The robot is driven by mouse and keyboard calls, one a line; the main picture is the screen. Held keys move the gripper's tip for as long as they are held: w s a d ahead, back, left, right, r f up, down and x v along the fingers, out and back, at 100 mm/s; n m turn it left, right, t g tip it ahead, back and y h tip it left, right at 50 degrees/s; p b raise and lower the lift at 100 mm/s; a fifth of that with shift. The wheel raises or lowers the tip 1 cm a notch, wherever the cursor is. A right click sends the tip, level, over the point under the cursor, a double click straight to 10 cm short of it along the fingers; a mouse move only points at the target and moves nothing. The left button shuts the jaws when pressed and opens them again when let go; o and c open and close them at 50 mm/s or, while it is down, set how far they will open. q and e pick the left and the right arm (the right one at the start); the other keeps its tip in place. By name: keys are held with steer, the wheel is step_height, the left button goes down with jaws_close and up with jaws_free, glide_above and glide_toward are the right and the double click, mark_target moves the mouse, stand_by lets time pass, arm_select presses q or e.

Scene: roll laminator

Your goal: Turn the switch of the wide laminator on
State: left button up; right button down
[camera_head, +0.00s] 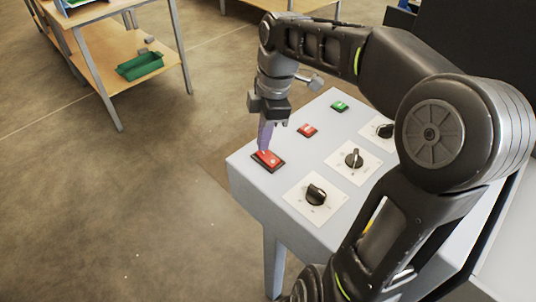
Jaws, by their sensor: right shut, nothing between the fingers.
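The wide laminator's light grey control panel (243,172) carries three rocker switches in a row. The nearest red switch (272,161) lies at the panel's left corner. A second red switch (307,130) and a green switch (340,106) lie farther back. My right gripper (265,149) points down with its fingers shut and empty. Its tip is at the nearest red switch and covers part of it; whether it touches I cannot tell. My left gripper does not show.
Three black rotary knobs on white plates line the panel: a near one (316,195), a middle one (354,158) and a far one (385,130). The floor (100,210) left of the panel is clear.

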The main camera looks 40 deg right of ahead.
mark_target(264, 152)
steer(key=shift+f+b, duration=0.7)
steer(key=shift+f, duration=0.2)
stand_by(0.6)
steer(key=shift+r, duration=0.1)
step_height(264, 152, up, 7)
steer(key=p, duration=0.5)
steer(key=shift+p, duration=0.4)
stand_by(0.3)
